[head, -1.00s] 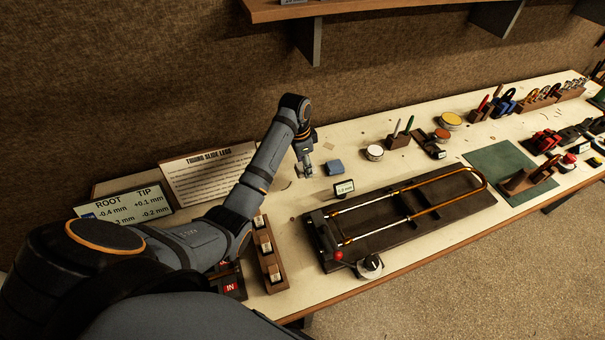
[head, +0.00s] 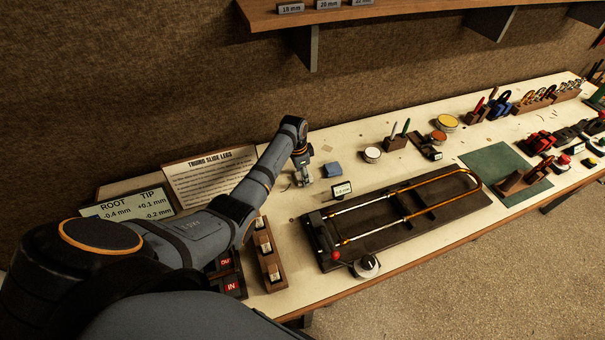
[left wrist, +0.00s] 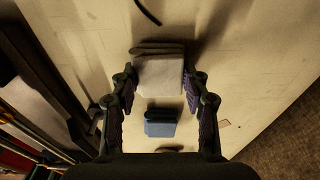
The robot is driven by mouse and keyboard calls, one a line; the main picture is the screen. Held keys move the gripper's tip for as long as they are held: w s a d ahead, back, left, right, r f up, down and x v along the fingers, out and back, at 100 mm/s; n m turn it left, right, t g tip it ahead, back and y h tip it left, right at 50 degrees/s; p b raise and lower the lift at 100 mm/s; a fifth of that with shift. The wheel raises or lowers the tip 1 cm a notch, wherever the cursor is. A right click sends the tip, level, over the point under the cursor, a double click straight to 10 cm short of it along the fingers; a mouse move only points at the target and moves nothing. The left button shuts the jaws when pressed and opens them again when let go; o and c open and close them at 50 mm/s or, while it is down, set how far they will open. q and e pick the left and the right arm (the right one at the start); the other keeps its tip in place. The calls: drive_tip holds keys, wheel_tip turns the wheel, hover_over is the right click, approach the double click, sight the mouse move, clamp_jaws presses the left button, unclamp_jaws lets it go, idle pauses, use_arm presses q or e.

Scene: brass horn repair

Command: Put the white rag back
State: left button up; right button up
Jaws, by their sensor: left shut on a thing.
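My left gripper (head: 303,179) is low over the back of the bench, left of a folded blue cloth (head: 333,170). In the left wrist view its two fingers (left wrist: 159,88) stand at either side of the folded white rag (left wrist: 158,76), shut on it. In the head view the rag is small and mostly hidden by the fingers. The blue cloth (left wrist: 160,123) also shows in the left wrist view, apart from the white rag. I cannot tell whether the rag touches the bench top. My right gripper is not in view.
A dark slide fixture (head: 400,218) with a brass slide lies to the right. A small display (head: 342,190) stands near the blue cloth. A wooden block rack (head: 269,258) is in front, and a sign (head: 210,178) stands at the back left. Round tins (head: 372,154) are farther right.

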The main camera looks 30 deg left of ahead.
sight(298, 177)
use_arm(q)
drive_tip(key=o, duration=1.1)
drive_tip(key=shift+o, duration=0.5)
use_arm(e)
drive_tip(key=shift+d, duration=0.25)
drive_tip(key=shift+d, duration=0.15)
use_arm(q)
wheel_tip(298, 177, up, 12)
drive_tip(key=s+a+b, duration=0.1)
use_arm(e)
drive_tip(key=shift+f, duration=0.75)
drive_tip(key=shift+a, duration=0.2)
